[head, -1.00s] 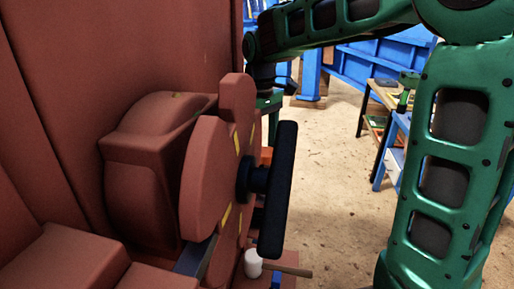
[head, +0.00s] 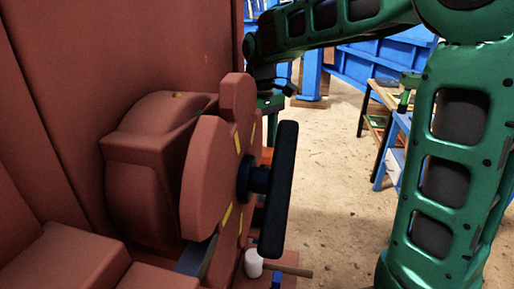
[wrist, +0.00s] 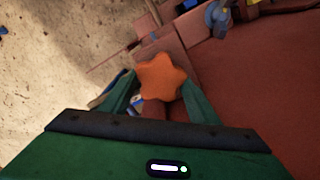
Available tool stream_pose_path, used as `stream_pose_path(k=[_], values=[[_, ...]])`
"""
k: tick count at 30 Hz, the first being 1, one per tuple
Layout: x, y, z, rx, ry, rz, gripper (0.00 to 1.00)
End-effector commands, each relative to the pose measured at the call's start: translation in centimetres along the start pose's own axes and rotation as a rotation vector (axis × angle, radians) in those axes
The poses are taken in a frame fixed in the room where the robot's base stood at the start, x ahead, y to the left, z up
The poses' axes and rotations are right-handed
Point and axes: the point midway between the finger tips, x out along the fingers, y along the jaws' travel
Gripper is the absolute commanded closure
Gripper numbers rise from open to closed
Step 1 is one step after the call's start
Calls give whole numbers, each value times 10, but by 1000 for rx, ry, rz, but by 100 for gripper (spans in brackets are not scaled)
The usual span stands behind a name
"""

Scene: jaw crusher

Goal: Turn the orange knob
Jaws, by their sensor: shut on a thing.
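The orange knob (wrist: 162,77) is star-shaped with rounded lobes and sits in the middle of the wrist view. My gripper (wrist: 160,92) has its green fingers on either side of the knob, shut on it. In the head view a small bit of orange (head: 266,156) shows behind the dark handwheel; the rest is hidden. My gripper is mostly hidden there too, behind the red-brown machine, below my green arm.
The red-brown crusher body (head: 120,60) fills the left. A dark handwheel (head: 277,190) juts out from its side. A white-headed mallet (head: 254,264) lies low beside it. A workbench (head: 385,120) stands at right, with open floor between.

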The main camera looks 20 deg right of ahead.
Motion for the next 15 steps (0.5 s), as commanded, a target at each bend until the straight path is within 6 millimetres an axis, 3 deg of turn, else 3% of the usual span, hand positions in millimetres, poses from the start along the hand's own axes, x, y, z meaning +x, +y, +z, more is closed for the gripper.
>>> stream_pose_path(k=[15], values=[[-1,1,-1,464,4,1,67]])
